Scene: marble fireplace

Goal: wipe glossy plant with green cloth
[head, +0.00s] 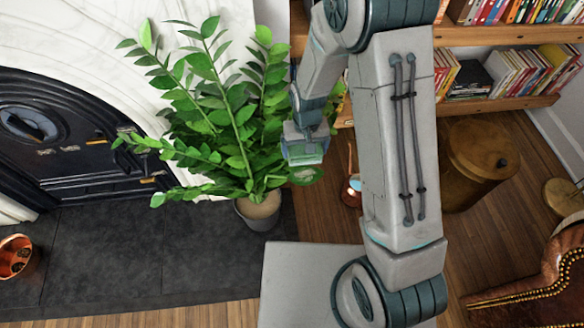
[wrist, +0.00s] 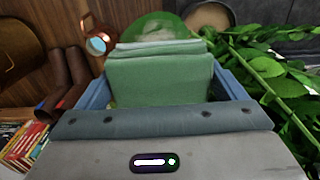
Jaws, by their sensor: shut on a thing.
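The glossy plant (head: 215,105) stands in a pale pot (head: 258,212) on the dark hearth, left of my arm in the head view. Its green leaves fill the right side of the wrist view (wrist: 275,75). My gripper (head: 304,155) is at the plant's right side, close to the leaves; whether it touches them I cannot tell. The wrist view shows my gripper (wrist: 160,88) shut on the folded green cloth (wrist: 160,75), which sits between the blue fingers. In the head view only a small green part of the cloth shows.
A copper lantern (wrist: 97,42) stands on the wooden floor beyond the cloth in the wrist view. A brass drum-shaped container (head: 480,155) and bookshelves (head: 500,35) are to the right. The black fireplace door (head: 80,140) is at left, a copper pot (head: 15,256) at lower left.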

